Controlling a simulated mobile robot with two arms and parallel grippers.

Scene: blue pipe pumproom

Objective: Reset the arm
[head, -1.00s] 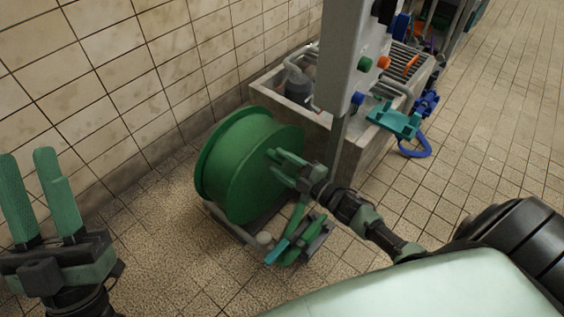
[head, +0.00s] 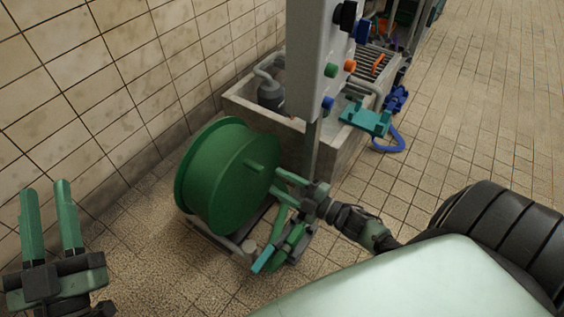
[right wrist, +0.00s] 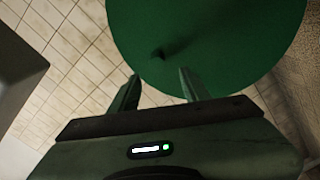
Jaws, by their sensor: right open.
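My right gripper (head: 283,187) is at the right side of the green reel (head: 215,180) in the head view, its arm coming in from the right. Its fingers are apart with nothing between them. In the right wrist view its fingers (right wrist: 160,88) point at the flat green face of the reel (right wrist: 215,40), with a small dark peg on that face ahead of them. My left gripper (head: 48,220) stands at the lower left with its green fingers upright, apart and empty.
A grey post with coloured knobs (head: 312,60) stands just behind the right gripper. Beyond it is a concrete trough (head: 335,150) with a teal fixture (head: 366,119) and a blue hose (head: 390,140). A tiled wall runs along the left. Tiled floor at the right is clear.

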